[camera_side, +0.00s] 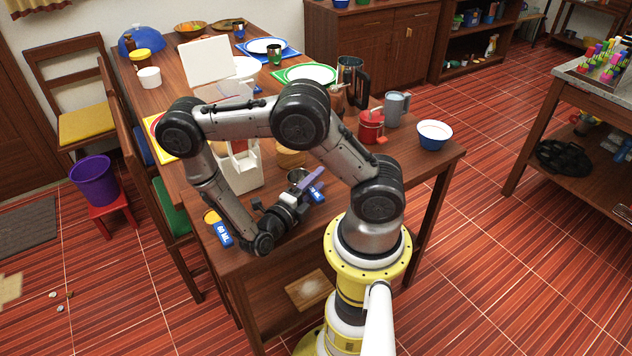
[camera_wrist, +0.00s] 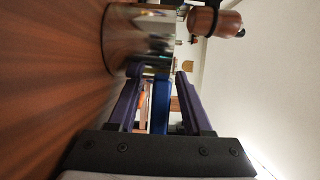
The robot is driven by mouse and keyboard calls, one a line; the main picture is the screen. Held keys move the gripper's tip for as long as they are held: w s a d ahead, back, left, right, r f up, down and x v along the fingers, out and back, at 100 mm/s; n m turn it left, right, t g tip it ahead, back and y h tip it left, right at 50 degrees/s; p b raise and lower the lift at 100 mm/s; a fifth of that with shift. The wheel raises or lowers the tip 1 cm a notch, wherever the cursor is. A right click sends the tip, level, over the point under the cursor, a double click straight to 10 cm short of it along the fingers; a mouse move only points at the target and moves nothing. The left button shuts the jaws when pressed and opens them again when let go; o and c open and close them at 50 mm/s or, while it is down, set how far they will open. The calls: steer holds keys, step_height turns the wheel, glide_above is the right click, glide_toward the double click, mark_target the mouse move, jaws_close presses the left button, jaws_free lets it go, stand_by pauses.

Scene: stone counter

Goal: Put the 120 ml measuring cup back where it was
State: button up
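A steel measuring cup (camera_side: 296,175) with a blue, white-lettered handle (camera_side: 317,194) stands on the wooden table, close in front of my gripper (camera_side: 312,182). I cannot read its label surely. In the wrist view, the steel bowl (camera_wrist: 125,40) lies ahead of my purple fingers (camera_wrist: 159,80). The blue handle (camera_wrist: 161,105) is between the fingers, with gaps visible on both sides, so the gripper looks open around it. A second blue-handled measure (camera_side: 223,234), with a yellow bowl (camera_side: 211,216), is at the table's near left edge. My wrist partly hides the area around the cup.
A white box-like holder (camera_side: 240,175) stands behind my forearm. A red canister (camera_side: 371,126), a grey mug (camera_side: 396,108) and a blue bowl (camera_side: 434,135) stand to the right. Plates and mats are farther back. The near right table surface (camera_side: 420,170) is mostly clear.

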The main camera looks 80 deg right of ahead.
steer(key=shift+r, duration=0.1)
steer(key=shift+w+a, duration=0.1)
steer(key=shift+a, duration=0.1)
steer(key=v, duration=0.6)
steer(key=shift+w+a, duration=0.1)
steer(key=shift+a, duration=0.15)
steer(key=shift+w+a+r, duration=0.1)
steer(key=shift+a, duration=0.1)
steer(key=shift+w+a+r+m+y, duration=0.1)
steer(key=shift+a+r+m+y, duration=0.15)
steer(key=shift+m, duration=0.25)
steer(key=a+r+m+t+y, duration=0.3)
steer(key=r+m+t+y, duration=0.1)
steer(key=r+m, duration=0.4)
steer(key=a+r+m+t+y, duration=0.4)
steer(key=r+m+y, duration=0.2)
steer(key=m, duration=0.6)
steer(key=a+r+m+t+y, duration=0.3)
steer(key=r+m+y, duration=0.3)
steer(key=r+m, duration=0.4)
steer(key=shift+s+a+t, duration=0.25)
steer(key=shift+s+t, duration=0.25)
steer(key=shift+t, duration=0.2)
